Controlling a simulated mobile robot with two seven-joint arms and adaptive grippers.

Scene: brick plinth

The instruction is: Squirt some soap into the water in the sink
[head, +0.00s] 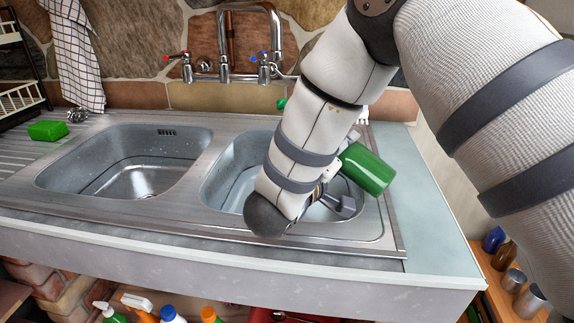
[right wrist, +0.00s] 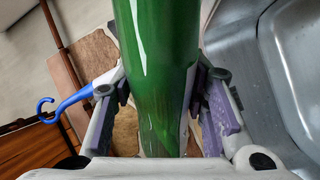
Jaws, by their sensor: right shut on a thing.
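The soap bottle, a green translucent bottle (head: 367,170), is tilted over the right side of the right basin (head: 228,172). My right gripper (head: 338,182) is shut on it; my forearm hides part of the bottle. In the right wrist view the bottle (right wrist: 158,50) runs between the two fingers (right wrist: 160,105). Its nozzle cannot be made out. The steel sink has a second basin (head: 125,160) on the left. I cannot tell for certain how much water is in either basin. My left gripper is not in view.
The tap (head: 250,40) stands at the back wall above the basins. A green sponge (head: 48,130) lies on the drainer at left, near a hanging checked towel (head: 75,50). Several bottles (head: 140,305) stand below the counter. The worktop right of the sink is clear.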

